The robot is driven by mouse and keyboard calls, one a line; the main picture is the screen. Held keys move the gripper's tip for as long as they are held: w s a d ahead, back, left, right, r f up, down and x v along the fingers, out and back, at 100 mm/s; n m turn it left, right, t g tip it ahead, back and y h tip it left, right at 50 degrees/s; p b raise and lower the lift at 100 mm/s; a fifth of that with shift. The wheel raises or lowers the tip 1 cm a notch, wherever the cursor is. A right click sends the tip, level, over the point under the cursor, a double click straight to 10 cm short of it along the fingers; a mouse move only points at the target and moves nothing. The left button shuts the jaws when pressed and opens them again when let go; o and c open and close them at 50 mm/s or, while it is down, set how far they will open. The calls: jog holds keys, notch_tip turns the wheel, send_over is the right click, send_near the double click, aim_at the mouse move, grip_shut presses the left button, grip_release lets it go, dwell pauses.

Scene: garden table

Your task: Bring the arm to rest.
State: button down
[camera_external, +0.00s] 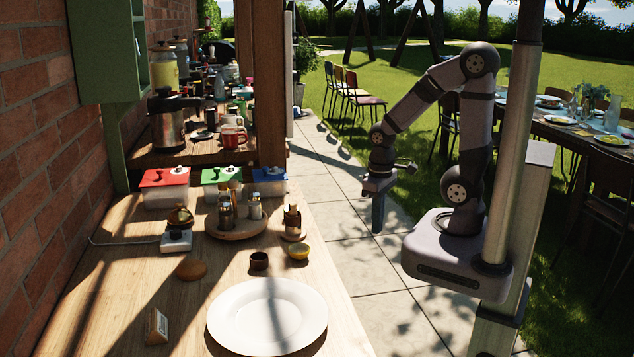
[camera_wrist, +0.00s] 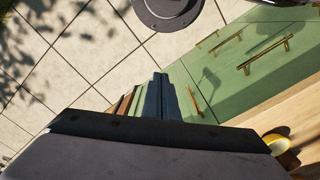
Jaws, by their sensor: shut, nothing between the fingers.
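My gripper (camera_external: 377,232) hangs pointing down over the paved path, to the right of the wooden counter (camera_external: 347,330) and apart from it. Its fingers are together with nothing between them. In the wrist view the closed dark fingers (camera_wrist: 157,97) stick out beyond the dark gripper body. My arm is bent, with the elbow raised above its base and the forearm sloping down to the left.
A white plate (camera_external: 267,316), a yellow bowl (camera_external: 299,252) and a bread roll (camera_external: 191,269) are on the counter. Lidded containers (camera_external: 165,190) stand behind them. Green cabinet fronts (camera_wrist: 262,75) with brass handles face the path. A laid dining table (camera_external: 560,128) stands at right.

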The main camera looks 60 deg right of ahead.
notch_tip(320, 180, up, 7)
jog(key=p, duration=0.5)
